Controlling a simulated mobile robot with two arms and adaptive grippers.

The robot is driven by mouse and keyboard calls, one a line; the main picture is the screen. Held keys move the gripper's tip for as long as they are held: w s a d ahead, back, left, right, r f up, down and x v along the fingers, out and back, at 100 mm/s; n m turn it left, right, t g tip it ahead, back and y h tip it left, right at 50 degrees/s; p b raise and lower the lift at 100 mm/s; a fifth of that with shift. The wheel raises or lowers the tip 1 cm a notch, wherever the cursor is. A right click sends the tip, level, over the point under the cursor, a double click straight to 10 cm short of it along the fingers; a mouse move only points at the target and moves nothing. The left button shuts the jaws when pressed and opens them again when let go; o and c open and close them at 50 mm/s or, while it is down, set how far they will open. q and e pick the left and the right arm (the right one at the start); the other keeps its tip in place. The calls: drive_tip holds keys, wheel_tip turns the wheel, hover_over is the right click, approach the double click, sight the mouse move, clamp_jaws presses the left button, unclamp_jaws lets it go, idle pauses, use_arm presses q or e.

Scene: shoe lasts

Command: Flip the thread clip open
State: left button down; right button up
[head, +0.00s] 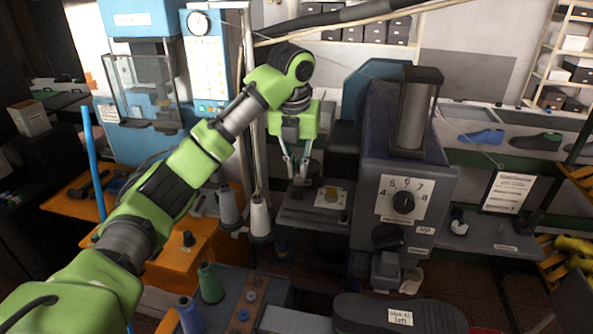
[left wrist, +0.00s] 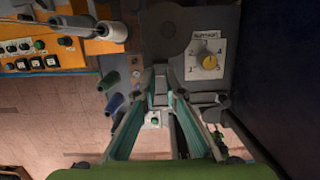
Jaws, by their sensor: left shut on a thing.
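My left gripper (head: 298,178) reaches down from above to the small dark fitting on the machine's grey ledge, left of the machine's dial housing. In the left wrist view its two long fingers (left wrist: 165,72) come close together at the tips and are shut on a small part. This part seems to be the thread clip, but it is mostly hidden between the fingertips and I cannot make out whether its lid is up or down. My right gripper is not in view.
A dial (head: 403,202) is on the machine front, just right of my left gripper. White thread cones (head: 260,216) stand to its left. Green (head: 210,283) and blue (head: 190,315) cones stand nearer, beside a dark shoe sole (head: 400,315).

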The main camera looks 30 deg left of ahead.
use_arm(q)
drive_tip(key=shift+w+a+g, duration=0.1)
drive_tip(key=shift+w+g, duration=0.15)
drive_tip(key=shift+g, duration=0.35)
drive_tip(key=shift+f, duration=0.15)
drive_tip(key=c, duration=2.1)
unclamp_jaws()
drive_tip(key=shift+c, duration=0.2)
drive_tip(key=shift+w, duration=0.15)
wheel_tip(320, 180, up, 12)
drive_tip(key=shift+s, duration=0.4)
